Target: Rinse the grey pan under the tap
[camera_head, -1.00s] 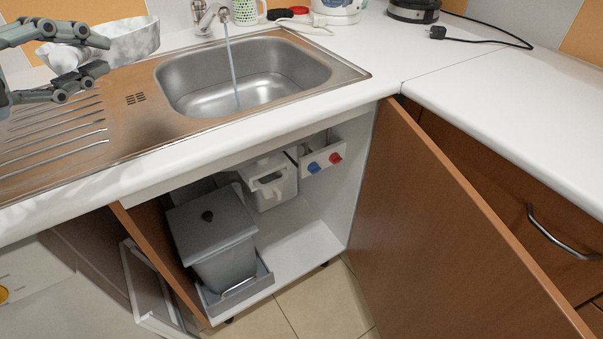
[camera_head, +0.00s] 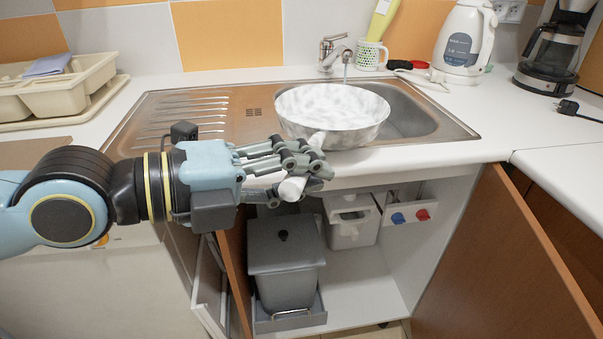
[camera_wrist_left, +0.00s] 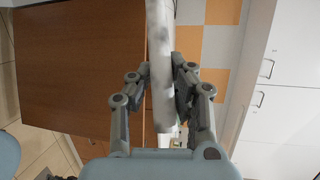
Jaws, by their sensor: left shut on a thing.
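The grey pan (camera_head: 335,108) is mottled white and grey, with its open side up. It is over the left part of the sink basin (camera_head: 412,112), hiding much of it. My left gripper (camera_head: 310,172) is shut on the pan's pale handle in front of the counter edge. In the left wrist view the handle (camera_wrist_left: 162,90) runs between the two fingers (camera_wrist_left: 162,95). The tap (camera_head: 333,52) stands behind the pan. A short stream of water (camera_head: 345,72) falls from its spout at the pan's back rim; its lower end is hidden. My right gripper is not in view.
A green-dotted mug (camera_head: 369,56), a white kettle (camera_head: 464,42) and a coffee maker (camera_head: 553,50) stand behind the sink on the right. A cream dish rack (camera_head: 60,88) is at the far left. Below, the cupboard is open, with a grey bin (camera_head: 287,270) and an open door (camera_head: 505,265).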

